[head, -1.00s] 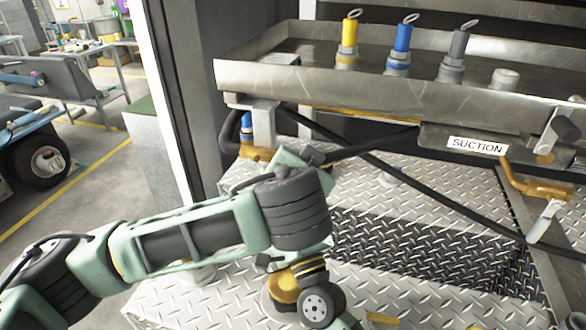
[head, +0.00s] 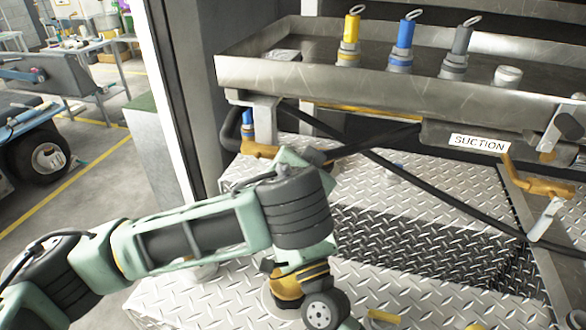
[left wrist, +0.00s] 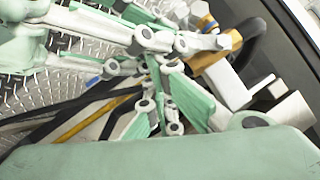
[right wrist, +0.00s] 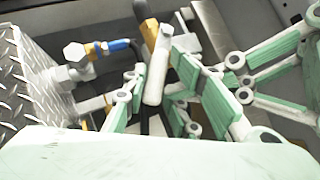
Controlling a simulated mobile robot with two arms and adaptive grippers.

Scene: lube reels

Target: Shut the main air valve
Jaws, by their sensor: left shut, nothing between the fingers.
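I cannot tell which valve is the main air valve. In the head view, a brass fitting with a white lever (head: 545,216) hangs at the right, below the SUCTION label (head: 480,143). A blue-topped brass fitting (head: 258,148) sits under the tray's left end. My left gripper (left wrist: 160,78) is shut and empty, close to a brass fitting (left wrist: 212,62) in the left wrist view; my arm hides it in the head view. My right gripper (right wrist: 160,66) is open in the right wrist view. A white lever (right wrist: 156,78) shows between its fingers; contact is unclear.
A metal tray (head: 380,80) with yellow, blue and grey nozzles runs across the back. Black hoses (head: 425,185) cross below it over the diamond-plate steps (head: 370,195). A dark post (head: 185,90) stands left. A blue fitting (right wrist: 118,45) is near my right gripper.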

